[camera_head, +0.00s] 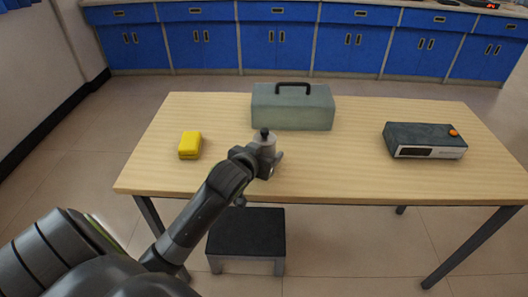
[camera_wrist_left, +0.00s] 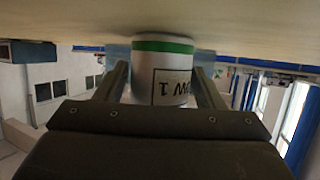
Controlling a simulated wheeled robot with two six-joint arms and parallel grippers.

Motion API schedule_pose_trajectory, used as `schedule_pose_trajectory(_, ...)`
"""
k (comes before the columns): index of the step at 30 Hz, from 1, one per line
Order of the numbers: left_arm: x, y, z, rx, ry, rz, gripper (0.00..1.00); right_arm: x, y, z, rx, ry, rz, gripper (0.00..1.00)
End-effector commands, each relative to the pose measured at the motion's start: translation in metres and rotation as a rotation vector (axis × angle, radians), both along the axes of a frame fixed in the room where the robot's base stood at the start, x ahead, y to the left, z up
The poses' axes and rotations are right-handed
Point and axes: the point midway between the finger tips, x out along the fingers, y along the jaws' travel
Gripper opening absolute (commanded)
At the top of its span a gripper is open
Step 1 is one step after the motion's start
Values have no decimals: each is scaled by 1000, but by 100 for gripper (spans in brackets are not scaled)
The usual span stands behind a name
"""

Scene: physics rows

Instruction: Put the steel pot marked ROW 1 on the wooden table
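The steel pot (camera_head: 263,147) with a dark knob on top is over the wooden table (camera_head: 340,175), near its front edge left of centre. In the left wrist view, which is upside down, the pot (camera_wrist_left: 163,72) shows a green band near its base and part of a label ending in "W 1". My left gripper (camera_wrist_left: 162,78) has one finger on each side of the pot, close against it. The base is at or very near the table top; I cannot tell whether it touches. My right gripper is not in view.
A grey-green toolbox (camera_head: 292,108) stands behind the pot. A yellow block (camera_head: 190,145) lies to the left, and a dark device with an orange knob (camera_head: 424,140) to the right. A black-topped step stool (camera_head: 246,232) stands below the table's front edge. Blue cabinets (camera_head: 275,45) line the back.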

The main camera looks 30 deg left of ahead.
Motion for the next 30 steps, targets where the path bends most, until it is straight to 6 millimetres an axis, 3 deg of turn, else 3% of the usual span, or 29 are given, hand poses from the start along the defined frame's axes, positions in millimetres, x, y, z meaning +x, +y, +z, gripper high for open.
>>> schedule_pose_trajectory(14,-5,-1,5,0,-1,-1,73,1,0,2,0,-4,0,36)
schedule_pose_trajectory(30,-93,-15,42,0,0,0,73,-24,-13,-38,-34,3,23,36)
